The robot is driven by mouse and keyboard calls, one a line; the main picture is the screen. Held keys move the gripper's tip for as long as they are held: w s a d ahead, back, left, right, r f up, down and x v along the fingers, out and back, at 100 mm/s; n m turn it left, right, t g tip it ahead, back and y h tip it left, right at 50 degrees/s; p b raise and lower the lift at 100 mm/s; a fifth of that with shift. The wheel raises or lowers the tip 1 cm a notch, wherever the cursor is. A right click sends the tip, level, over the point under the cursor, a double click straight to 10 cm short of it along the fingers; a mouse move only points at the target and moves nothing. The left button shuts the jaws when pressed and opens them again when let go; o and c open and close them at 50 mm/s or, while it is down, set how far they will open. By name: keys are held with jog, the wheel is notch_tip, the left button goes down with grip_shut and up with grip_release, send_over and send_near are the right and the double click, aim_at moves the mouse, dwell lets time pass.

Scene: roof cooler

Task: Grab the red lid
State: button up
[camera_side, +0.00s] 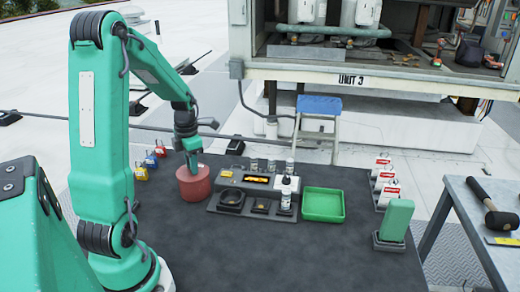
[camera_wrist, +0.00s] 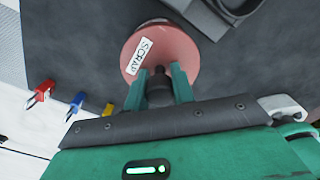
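The red lid (camera_wrist: 190,55) is round and carries a white SCRAP label in the wrist view. In the side view it tops a red can (camera_side: 195,184) standing on the dark mat. My gripper (camera_wrist: 161,76) is right over the lid, pointing down; in the side view it also shows just above the can (camera_side: 192,163). Its two green fingers stand apart, one on each side of a dark knob (camera_wrist: 160,92) near the lid's edge. Whether the fingers press on the knob cannot be told. The lid's near edge is hidden behind my gripper.
A dark fixture (camera_side: 228,210) with small bottles stands right of the can, then an empty green tray (camera_side: 323,205). Red, blue and yellow padlocks (camera_side: 150,162) lie left of the can. The front of the mat (camera_side: 280,255) is clear.

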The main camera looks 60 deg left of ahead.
jog(key=shift+r, duration=0.15)
jog(key=shift+c, duration=0.5)
jog(key=shift+r, duration=0.6)
jog(key=r, duration=0.1)
jog(key=d+r, duration=0.1)
jog(key=r, duration=0.1)
jog(key=shift+w+r, duration=0.1)
jog(key=shift+w, duration=0.05)
jog(key=w+d+r, duration=0.2)
jog(key=d+r, duration=0.4)
jog(key=d, duration=0.4)
jog(key=shift+w+d+r, duration=0.15)
jog(key=shift+w+d, duration=0.05)
jog(key=shift+w, duration=0.05)
